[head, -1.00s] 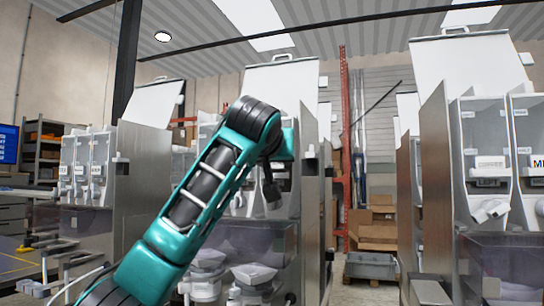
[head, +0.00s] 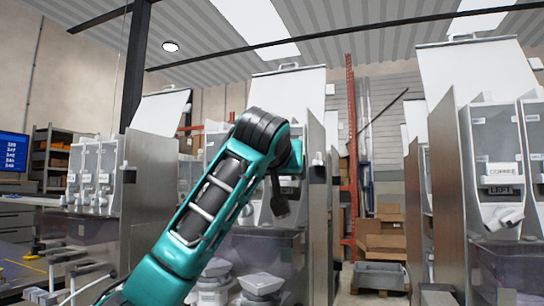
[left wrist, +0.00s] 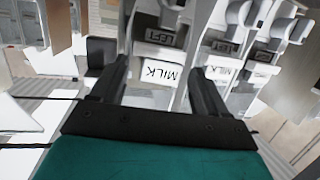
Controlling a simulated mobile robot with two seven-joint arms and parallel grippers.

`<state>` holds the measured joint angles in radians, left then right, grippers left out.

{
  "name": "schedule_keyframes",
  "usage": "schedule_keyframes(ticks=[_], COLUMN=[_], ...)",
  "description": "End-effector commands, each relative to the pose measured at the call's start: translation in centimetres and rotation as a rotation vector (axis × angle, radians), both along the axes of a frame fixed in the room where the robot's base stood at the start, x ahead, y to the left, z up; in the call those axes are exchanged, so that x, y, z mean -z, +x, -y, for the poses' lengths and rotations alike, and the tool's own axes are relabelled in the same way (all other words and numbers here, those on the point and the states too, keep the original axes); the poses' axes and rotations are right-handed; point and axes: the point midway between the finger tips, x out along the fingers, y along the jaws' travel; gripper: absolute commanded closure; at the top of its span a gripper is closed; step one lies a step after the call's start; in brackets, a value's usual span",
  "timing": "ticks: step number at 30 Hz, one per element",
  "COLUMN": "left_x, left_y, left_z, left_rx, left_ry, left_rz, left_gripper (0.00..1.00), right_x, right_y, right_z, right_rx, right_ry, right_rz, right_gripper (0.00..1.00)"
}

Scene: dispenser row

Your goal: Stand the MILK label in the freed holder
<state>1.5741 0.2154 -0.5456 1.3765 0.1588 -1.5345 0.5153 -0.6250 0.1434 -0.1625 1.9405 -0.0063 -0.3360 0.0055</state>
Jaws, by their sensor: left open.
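In the left wrist view, which is upside down, the white MILK label (left wrist: 158,75) faces me on the front of a dispenser. It sits against a dark plate reading LEFT (left wrist: 160,38) and looks upright in a holder. My left gripper (left wrist: 158,67) is open, with one dark finger on each side of the label. I cannot tell whether either finger touches it. In the head view my left arm (head: 215,195) reaches to the middle dispensers and hides its own fingers. My right gripper is in neither view.
A neighbouring dispenser carries a white label (left wrist: 222,69) and another LEFT plate (left wrist: 222,46). At right in the head view, a COFFEE label (head: 502,170) stands above its LEFT plate (head: 502,190). Metal side panels (head: 447,180) flank the dispensers. Cardboard boxes (head: 381,240) lie in the aisle.

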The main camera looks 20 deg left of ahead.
Motion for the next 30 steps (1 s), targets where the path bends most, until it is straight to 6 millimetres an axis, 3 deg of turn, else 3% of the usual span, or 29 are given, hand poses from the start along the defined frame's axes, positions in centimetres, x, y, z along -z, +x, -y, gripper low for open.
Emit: schedule_keyframes(ticks=[9,15,21,30], left_x=[-1.8,-2.9,-3.3,-3.4], left_y=[-7.0,-10.7,-12.5,-12.7], left_z=[0.9,1.3,1.5,1.5], left_rx=[0.003,0.001,-0.001,-0.002], left_ry=[-0.002,-0.004,-0.004,-0.005], left_rz=[0.022,0.028,0.029,0.029], left_gripper=[0.24,0.24,0.24,0.24], right_x=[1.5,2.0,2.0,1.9], right_y=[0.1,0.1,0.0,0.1], right_z=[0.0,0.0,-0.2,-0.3], right_rx=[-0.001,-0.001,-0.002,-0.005], right_ry=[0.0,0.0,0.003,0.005], right_rz=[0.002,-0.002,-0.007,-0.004], right_gripper=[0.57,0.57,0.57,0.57])
